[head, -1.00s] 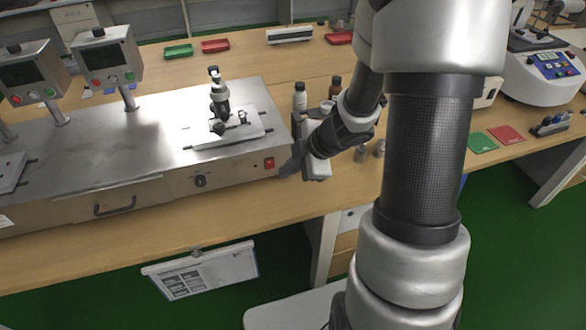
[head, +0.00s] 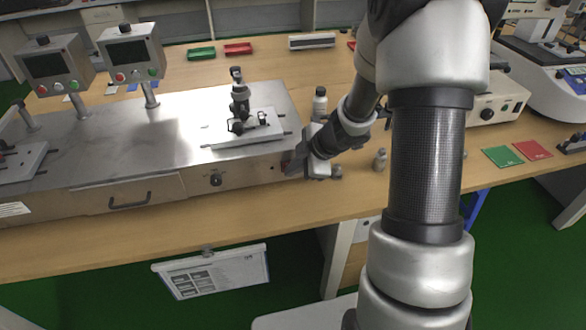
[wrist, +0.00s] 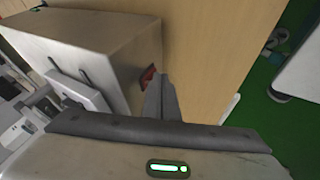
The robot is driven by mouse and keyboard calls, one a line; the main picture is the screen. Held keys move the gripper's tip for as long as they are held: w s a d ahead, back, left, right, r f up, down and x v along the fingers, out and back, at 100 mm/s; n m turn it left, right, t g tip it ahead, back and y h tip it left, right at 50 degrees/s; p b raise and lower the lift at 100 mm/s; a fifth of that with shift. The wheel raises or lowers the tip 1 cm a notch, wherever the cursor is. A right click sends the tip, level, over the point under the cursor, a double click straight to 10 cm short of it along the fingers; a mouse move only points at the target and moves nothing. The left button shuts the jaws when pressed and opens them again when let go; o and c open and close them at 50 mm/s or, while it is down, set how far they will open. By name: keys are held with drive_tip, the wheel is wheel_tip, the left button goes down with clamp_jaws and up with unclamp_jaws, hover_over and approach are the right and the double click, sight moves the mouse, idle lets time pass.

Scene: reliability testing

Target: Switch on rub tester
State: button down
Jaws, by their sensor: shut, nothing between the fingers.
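The rub tester (head: 165,125) is a long metal-topped machine on the wooden bench, left of my arm. In the wrist view its end (wrist: 118,62) shows a red rocker switch (wrist: 147,76) on the front face. My gripper (head: 289,167) is at the right end of the front panel, shut and empty. In the wrist view its fingertips (wrist: 161,80) are right beside the switch; I cannot tell whether they touch it. In the head view the gripper mostly hides the switch.
Two control boxes (head: 133,53) on posts stand at the tester's back left. A white bottle (head: 319,104) and a small grey weight (head: 380,159) stand near my arm. A document holder (head: 212,272) hangs below the bench edge. Green and red pads lie to the right.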

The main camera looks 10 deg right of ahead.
drive_tip(key=shift+w+f, duration=0.1)
drive_tip(key=shift+w, duration=0.05)
drive_tip(key=shift+r+p, duration=0.9)
drive_tip(key=shift+p, duration=0.1)
